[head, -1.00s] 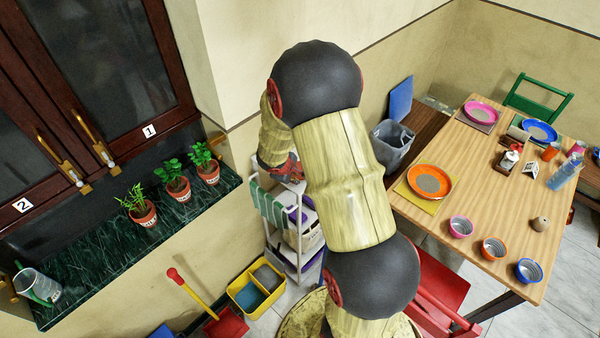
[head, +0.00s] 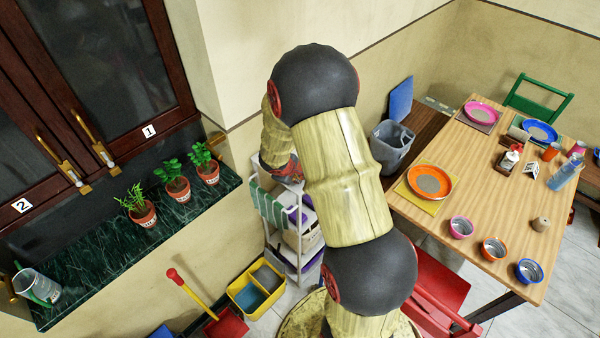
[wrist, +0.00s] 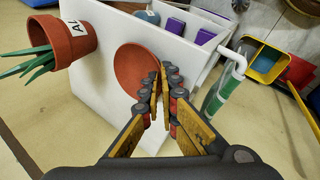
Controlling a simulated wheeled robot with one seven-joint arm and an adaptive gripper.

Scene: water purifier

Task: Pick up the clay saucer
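The clay saucer (wrist: 133,68) is a round reddish-brown dish on the white top of the small cart in the wrist view. My gripper (wrist: 160,78) is at the saucer's right edge. Its two fingers are drawn close together, one on each side of the rim, and look shut on it. The fingers hide part of that edge. I cannot tell whether the saucer is clear of the cart top. In the head view my arm's end is over the cart, and the saucer cannot be made out.
A potted plant (wrist: 66,41) stands on the white cart top (wrist: 105,100), left of the saucer. A green-striped towel (wrist: 222,92) hangs on the cart's rail. A yellow bin (head: 256,288) is on the floor beside the cart. The dining table (head: 480,190) is at the right.

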